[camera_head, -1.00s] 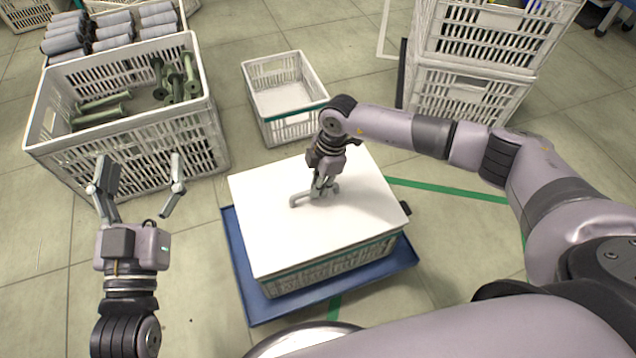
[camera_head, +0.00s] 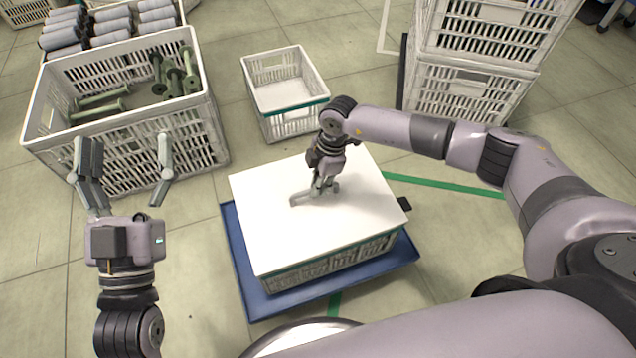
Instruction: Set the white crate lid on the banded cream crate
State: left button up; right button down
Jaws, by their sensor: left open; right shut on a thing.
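The white crate lid (camera_head: 272,236) lies flat over a cream crate (camera_head: 315,270) with a teal band, on a blue tray (camera_head: 237,268). From above the lid covers the crate's top; I cannot tell whether it is fully seated. A grey handle (camera_head: 300,199) stands on the middle of the lid. My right gripper (camera_head: 322,190) is shut on this handle from above. My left gripper (camera_head: 122,172) is open and empty, left of the tray and in front of the large crate.
A large cream crate (camera_head: 130,140) with green bobbins stands at the left, with grey rolls (camera_head: 105,28) behind. A small empty crate with a teal band (camera_head: 290,92) stands behind the lid. Stacked crates (camera_head: 470,95) stand at the back right.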

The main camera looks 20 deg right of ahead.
jog(key=c, duration=1.5)
grip_release()
jog(key=shift+c, duration=0.2)
jog(key=v, duration=1.2)
jog(key=shift+r, duration=0.1)
